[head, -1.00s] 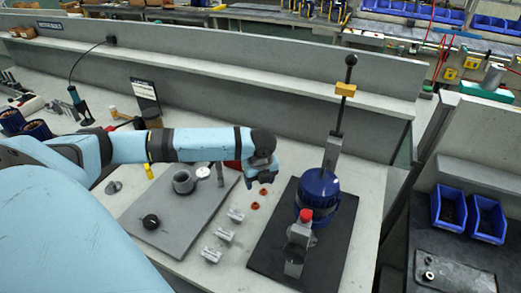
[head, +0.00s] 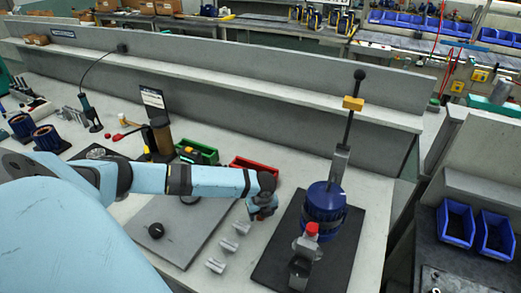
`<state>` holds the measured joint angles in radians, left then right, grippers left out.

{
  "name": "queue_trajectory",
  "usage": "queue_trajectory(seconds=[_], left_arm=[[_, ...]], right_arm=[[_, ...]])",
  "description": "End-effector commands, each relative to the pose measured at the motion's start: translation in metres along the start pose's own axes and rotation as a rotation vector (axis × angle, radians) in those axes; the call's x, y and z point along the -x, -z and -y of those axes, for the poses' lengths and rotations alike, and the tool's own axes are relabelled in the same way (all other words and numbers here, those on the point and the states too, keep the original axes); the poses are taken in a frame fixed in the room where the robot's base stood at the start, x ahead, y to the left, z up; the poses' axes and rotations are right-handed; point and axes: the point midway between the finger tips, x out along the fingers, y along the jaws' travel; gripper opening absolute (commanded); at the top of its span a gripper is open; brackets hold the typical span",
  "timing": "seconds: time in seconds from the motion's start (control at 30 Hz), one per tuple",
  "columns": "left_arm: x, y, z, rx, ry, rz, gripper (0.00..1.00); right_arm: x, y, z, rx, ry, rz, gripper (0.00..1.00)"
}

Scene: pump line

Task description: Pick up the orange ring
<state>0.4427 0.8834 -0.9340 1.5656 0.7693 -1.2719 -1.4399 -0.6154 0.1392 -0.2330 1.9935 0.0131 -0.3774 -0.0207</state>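My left arm reaches in from the left across the bench. Its gripper (head: 262,212) points down over the bench, between the grey plate and the black mat. No orange ring shows in the head view now; the spot where two small orange rings lay a second ago is covered by the gripper and wrist. The fingertips are small and dark, so I cannot tell whether they are open or shut, or whether they hold anything. My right gripper is not in view.
A blue pump (head: 325,203) with a tall lever stands on the black mat (head: 262,262) to the right. Several pale fittings (head: 229,245) lie below the gripper. A black knob (head: 156,230) sits on the grey plate (head: 182,246). Red (head: 240,161) and green (head: 208,153) bins stand behind the arm.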

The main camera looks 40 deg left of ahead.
Motion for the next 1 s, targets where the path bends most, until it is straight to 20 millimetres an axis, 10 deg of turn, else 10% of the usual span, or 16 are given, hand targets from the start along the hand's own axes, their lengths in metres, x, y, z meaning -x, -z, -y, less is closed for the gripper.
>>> queue_trajectory(seconds=[0.33,0.53,1.0], left_arm=[[-0.0086,0.0002,-0.0002,-0.001,0.000,0.001,0.58],[-0.0084,0.0001,-0.0002,-0.001,0.000,0.001,0.17],[-0.0032,-0.0011,0.0001,-0.001,0.001,0.001,0.17]], right_arm=[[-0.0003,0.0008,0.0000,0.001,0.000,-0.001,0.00],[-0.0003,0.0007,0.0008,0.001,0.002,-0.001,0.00],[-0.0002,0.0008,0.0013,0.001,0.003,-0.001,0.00]])
